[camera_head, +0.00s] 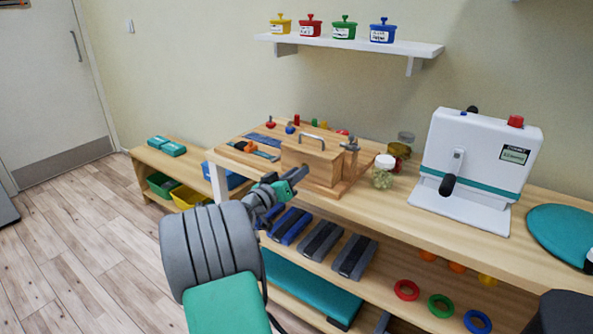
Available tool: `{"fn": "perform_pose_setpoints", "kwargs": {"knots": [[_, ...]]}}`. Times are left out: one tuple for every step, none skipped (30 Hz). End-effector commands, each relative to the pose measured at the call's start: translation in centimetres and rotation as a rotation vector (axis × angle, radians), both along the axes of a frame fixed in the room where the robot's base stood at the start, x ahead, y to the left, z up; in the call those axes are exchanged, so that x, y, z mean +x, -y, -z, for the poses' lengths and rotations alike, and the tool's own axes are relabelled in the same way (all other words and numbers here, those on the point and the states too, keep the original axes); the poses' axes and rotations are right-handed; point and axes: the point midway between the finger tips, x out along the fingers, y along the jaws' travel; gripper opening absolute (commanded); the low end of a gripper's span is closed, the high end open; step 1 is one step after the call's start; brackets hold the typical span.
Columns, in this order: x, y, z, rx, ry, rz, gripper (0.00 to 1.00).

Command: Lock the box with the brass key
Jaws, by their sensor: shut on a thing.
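The wooden box (311,161) stands on a wooden board on the bench, with a metal handle (312,138) on top. Its lid looks closed. My gripper (299,175) is at the box's lower front left, very near its front face; I cannot tell whether it touches. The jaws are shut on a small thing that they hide. The brass key cannot be made out anywhere, and the keyhole is not visible from here.
Small coloured knobs and blocks lie on the board (233,153) behind and left of the box. A jar (383,172) stands to its right, then a white machine (478,160). A shelf (350,43) with several coloured pots hangs above.

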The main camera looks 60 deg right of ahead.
Motion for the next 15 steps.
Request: {"fn": "perform_pose_setpoints", "kwargs": {"knots": [[0.02,0.00,-0.37,0.007,-0.043,0.000,0.00],[0.02,0.00,-0.39,0.011,-0.072,0.000,0.00],[0.02,0.00,-0.38,0.017,-0.110,0.000,0.00],[0.02,0.00,-0.37,0.022,-0.138,0.000,0.00],[0.02,0.00,-0.39,0.026,-0.166,0.000,0.00],[0.03,0.01,-0.41,0.032,-0.203,0.000,0.00],[0.04,0.01,-0.43,0.036,-0.232,0.000,0.00],[0.04,0.01,-0.43,0.040,-0.261,-0.001,0.00],[0.06,0.01,-0.42,0.047,-0.298,-0.001,0.00],[0.06,0.01,-0.41,0.051,-0.326,-0.001,0.00],[0.07,0.01,-0.42,0.056,-0.354,-0.001,0.00],[0.07,0.01,-0.44,0.062,-0.391,-0.001,0.00],[0.06,0.01,-0.45,0.066,-0.421,-0.001,0.00],[0.05,0.01,-0.44,0.071,-0.448,0.000,0.00],[0.05,0.01,-0.43,0.077,-0.486,0.000,0.00]]}}
